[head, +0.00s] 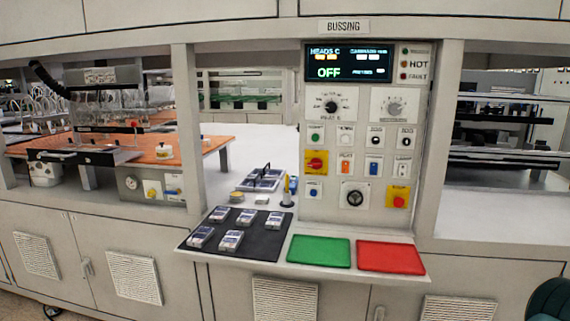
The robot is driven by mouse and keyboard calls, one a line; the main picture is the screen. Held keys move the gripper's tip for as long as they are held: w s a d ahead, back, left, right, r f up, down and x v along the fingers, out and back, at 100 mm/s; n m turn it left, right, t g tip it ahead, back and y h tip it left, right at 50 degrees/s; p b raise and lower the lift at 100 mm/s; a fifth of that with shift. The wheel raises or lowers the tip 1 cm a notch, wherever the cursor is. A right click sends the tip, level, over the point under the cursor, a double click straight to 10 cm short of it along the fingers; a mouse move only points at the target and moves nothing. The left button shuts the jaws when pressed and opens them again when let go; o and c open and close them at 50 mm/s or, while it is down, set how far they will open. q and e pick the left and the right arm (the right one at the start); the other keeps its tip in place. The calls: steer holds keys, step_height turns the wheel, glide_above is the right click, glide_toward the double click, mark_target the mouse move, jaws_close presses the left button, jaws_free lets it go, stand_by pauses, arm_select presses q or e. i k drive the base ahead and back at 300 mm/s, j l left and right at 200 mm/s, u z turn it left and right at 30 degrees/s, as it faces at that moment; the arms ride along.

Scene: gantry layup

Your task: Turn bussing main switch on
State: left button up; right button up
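The bussing control panel (367,140) stands upright in the middle of the head view under a "BUSSING" sign (344,26). A red rotary switch on a yellow plate (316,162), which looks like the main switch, sits at the panel's left side. Its handle seems to lie roughly level, but it is too small to be sure. The display (345,64) at the top reads "OFF" in green. Neither of my grippers shows in the head view.
Near the switch are two upper dials, several small buttons, a black knob (354,195) and a red button on yellow (398,198). Below, a shelf holds a black mat (256,245) with several small devices, a green pad (319,251) and a red pad (390,257). Posts flank the panel.

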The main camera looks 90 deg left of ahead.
mark_target(315, 163)
steer(key=u, duration=2.85)
